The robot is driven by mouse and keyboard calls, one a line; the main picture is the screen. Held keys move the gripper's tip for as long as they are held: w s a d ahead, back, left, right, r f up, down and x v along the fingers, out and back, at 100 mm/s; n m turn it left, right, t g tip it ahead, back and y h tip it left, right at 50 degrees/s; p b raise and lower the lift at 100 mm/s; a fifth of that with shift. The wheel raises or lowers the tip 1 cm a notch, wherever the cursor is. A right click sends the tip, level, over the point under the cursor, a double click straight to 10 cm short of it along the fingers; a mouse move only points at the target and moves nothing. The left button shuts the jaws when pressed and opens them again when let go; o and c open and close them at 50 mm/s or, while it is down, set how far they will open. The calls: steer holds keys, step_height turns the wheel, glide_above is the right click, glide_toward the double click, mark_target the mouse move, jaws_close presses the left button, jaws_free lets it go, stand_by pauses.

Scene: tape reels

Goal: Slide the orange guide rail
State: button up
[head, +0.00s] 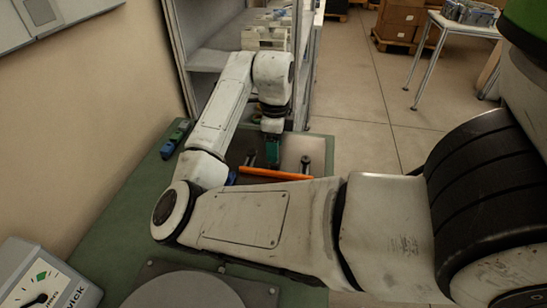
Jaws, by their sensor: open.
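The orange guide rail (276,174) is a thin bar on the green-topped table, in the middle of the head view. Part of its near side is close behind my forearm in the picture. My gripper (272,160) points down just above or behind the rail, with teal parts at its end. It is open; its fingertips are small and dark here, and I cannot tell whether they touch the rail. A small blue piece (231,177) shows at the rail's left end, partly hidden by my arm.
The green table (120,225) carries a grey round plate (185,292) at the front and a grey box with a dial (45,277) at lower left. A blue and green object (175,139) lies by the wall. Shelves (210,60) stand behind.

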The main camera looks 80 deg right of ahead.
mark_target(277, 167)
steer(key=shift+s+f, duration=0.1)
steer(key=shift+f, duration=2.3)
jaws_close()
